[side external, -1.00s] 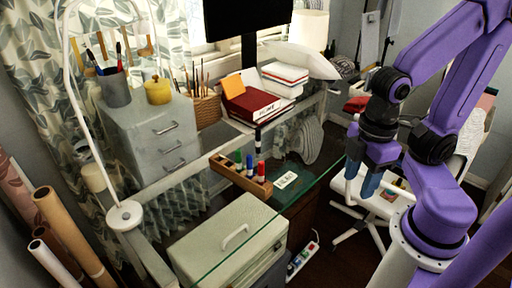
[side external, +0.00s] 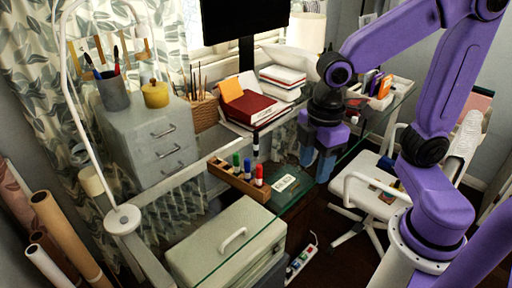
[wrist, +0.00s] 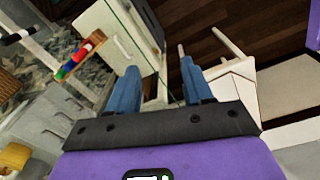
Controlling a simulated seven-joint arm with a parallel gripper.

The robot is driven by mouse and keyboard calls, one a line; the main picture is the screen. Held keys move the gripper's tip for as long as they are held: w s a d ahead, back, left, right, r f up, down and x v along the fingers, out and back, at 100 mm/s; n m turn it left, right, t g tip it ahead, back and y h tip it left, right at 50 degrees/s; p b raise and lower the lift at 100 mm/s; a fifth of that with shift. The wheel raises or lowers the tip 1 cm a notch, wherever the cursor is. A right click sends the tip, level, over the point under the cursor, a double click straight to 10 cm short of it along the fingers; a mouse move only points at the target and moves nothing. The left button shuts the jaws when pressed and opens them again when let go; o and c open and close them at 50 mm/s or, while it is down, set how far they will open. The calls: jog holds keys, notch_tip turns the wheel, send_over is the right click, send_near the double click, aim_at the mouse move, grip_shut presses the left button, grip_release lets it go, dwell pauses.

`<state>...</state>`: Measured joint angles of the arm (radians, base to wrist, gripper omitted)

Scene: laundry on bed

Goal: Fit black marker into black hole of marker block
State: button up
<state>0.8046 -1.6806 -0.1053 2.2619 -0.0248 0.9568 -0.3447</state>
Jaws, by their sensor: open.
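The marker block (side external: 228,178) is a narrow wooden block on the glass desk, holding upright green, blue and red markers. It also shows at the upper left of the wrist view (wrist: 72,66). The black marker (side external: 256,143), black and white, looks upright just behind the block's right half; its lower end is partly hidden, so I cannot tell what it rests on. It seems to be the black-and-white piece at the far left in the wrist view (wrist: 18,36). The black hole is not discernible. My gripper (side external: 315,172) is open and empty, right of the block, blue fingers pointing down.
A white label card (side external: 285,183) lies right of the block. Red books (side external: 250,106) stand behind the marker. A desk lamp (side external: 123,219) and grey drawers (side external: 155,128) are at left. A white chair (side external: 365,195) stands right of the desk. The glass between gripper and block looks mostly clear.

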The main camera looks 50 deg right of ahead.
jog(key=w+n, duration=0.2)
jog(key=w, duration=0.9)
jog(key=n+h, duration=0.1)
jog(key=n, duration=0.3)
send_near(257, 132)
jog(key=f, duration=0.6)
jog(key=d+f, duration=0.1)
jog(key=f, duration=0.2)
jog(key=shift+w+f, duration=0.2)
jog(key=shift+f, duration=0.05)
jog(key=shift+a+f, duration=0.1)
jog(key=shift+f, duration=2.6)
grip_shut()
